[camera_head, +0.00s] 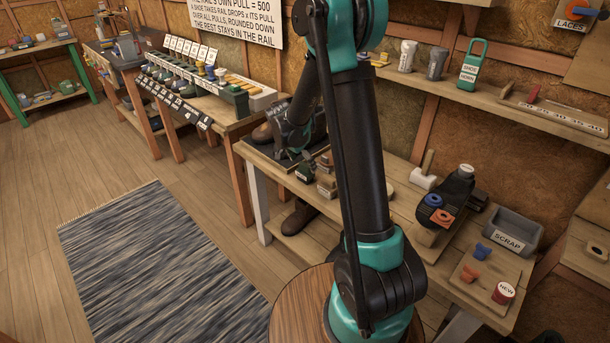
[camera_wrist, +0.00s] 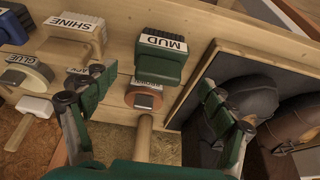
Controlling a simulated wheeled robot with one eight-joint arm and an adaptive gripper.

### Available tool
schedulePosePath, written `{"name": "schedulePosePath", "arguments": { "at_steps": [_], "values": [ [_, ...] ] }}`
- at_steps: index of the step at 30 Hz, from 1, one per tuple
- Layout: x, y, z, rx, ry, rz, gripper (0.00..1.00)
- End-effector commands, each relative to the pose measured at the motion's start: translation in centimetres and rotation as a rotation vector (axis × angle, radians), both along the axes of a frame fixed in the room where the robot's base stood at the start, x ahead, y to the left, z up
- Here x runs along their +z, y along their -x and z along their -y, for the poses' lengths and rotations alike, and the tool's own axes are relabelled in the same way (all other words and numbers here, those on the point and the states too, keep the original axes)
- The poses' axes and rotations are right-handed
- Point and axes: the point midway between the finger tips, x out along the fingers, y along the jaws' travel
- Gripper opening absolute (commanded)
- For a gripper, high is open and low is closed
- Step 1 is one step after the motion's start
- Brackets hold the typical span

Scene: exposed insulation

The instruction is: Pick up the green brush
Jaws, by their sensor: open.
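The green brush (camera_wrist: 160,58) lies on a wooden bench in the wrist view, its white label reading MUD upside down. It also shows, small and dark, beside the arm in the head view (camera_head: 306,173). My gripper (camera_wrist: 156,88) is open in the wrist view, one green-and-black finger at the left and one at the right. The brush is in the gap between them, nearer the top of the picture, and nothing is held. In the head view my gripper (camera_head: 296,148) is over the bench, largely hidden by its own links.
A tan SHINE brush (camera_wrist: 72,38) lies left of the green brush. A round brown tin (camera_wrist: 145,96) is just below it. A dark tray (camera_wrist: 205,75) with shoes is at the right. A GLUE tin (camera_wrist: 27,75) is at the far left.

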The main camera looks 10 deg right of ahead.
Motion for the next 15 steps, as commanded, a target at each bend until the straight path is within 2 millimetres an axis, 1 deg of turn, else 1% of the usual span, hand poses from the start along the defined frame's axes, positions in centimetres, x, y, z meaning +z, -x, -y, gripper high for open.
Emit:
{"name": "schedulePosePath", "arguments": {
  "at_steps": [7,12,15],
  "values": [
    [-1.5,-0.4,0.6,-0.001,0.000,0.000,0.84],
    [-3.6,-1.0,1.6,-0.001,0.000,0.000,0.84],
    [-4.6,-1.2,1.9,-0.001,-0.001,0.001,0.84]
  ]
}}
